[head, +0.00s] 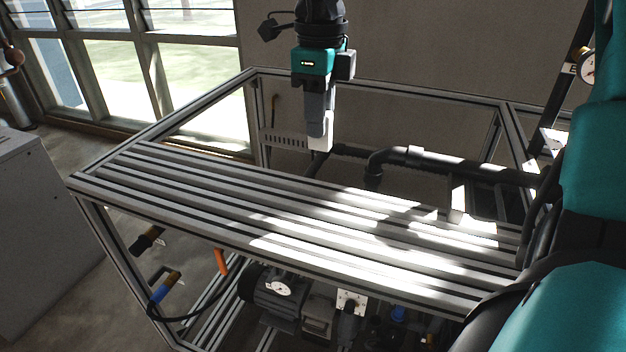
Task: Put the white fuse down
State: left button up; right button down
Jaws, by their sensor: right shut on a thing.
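The white fuse (321,141) is a small pale block at the lower tip of my right gripper (319,121). That gripper points down from the top middle and is shut on the fuse. The fuse shows beyond the far edge of the slatted metal bench top (230,193) in the picture, and it looks held up in the air. The exact gap to the bench cannot be told. The gripper's fingers hide the upper part of the fuse. My left gripper is not in view.
A grey cabinet (45,220) stands at left.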

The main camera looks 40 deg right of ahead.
notch_tip(320, 180, down, 12)
jog(key=shift+f, duration=0.2)
jog(key=shift+f+b, duration=0.1)
jog(key=shift+b, duration=0.3)
jog(key=c, duration=0.9)
grip_release()
notch_tip(320, 180, up, 12)
jog(key=shift+r+p, duration=0.15)
jog(key=shift+p, duration=0.35)
